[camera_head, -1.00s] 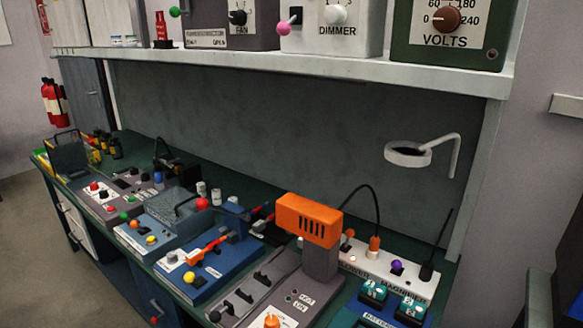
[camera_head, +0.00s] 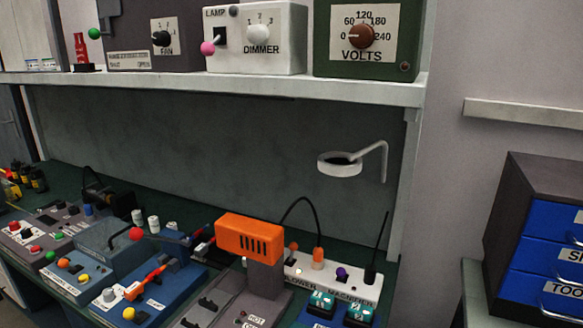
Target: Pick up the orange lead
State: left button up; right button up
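An orange plug (camera_head: 318,258) stands upright in the white power strip (camera_head: 340,282) at the back of the bench. A black cable (camera_head: 302,204) loops from it over to the back of the orange-topped device (camera_head: 250,237). An orange-red bar (camera_head: 146,283) lies tilted across the blue unit (camera_head: 165,297) left of that device. I cannot tell for certain which of these is the orange lead. Neither of my grippers is in view.
A shelf (camera_head: 220,86) with a fan switch, a dimmer (camera_head: 257,38) and a volts box (camera_head: 366,38) runs above the bench. A metal ring hook (camera_head: 340,165) sticks out from the back panel. A drawer cabinet (camera_head: 545,235) with blue drawers stands at the right.

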aim_at(130, 293)
jog(key=j+u, duration=0.1)
jog(key=j, duration=1.45)
jog(key=j+u, duration=0.1)
jog(key=j, duration=1.45)
jog(key=i+j, duration=0.15)
jog(key=j, duration=1.4)
jog(key=k+u, duration=0.05)
